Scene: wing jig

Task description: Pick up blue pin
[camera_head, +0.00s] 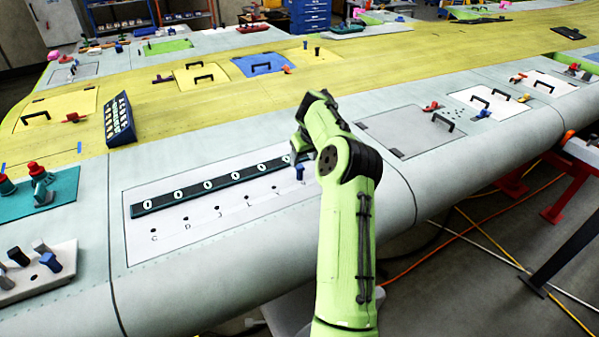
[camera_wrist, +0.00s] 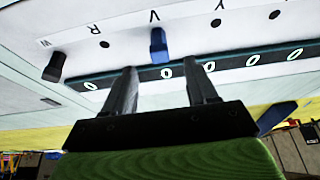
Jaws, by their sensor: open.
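The blue pin (camera_head: 299,173) stands in the white panel (camera_head: 190,236), just left of my arm in the head view. In the wrist view the blue pin (camera_wrist: 158,45) is upside down beside the letter V. My gripper (camera_wrist: 162,67) is open and empty, with two dark fingers pointing toward the panel. The pin appears in line with the gap between the fingers, just past their tips. I see no contact. In the head view my gripper is mostly hidden behind my arm.
A dark bar with white ovals (camera_head: 140,211) runs along the panel beside a row of lettered holes. A black pin (camera_wrist: 55,66) stands by the letter W. A white block with pins (camera_head: 20,285) and a teal plate with red-topped parts (camera_head: 65,187) lie at left.

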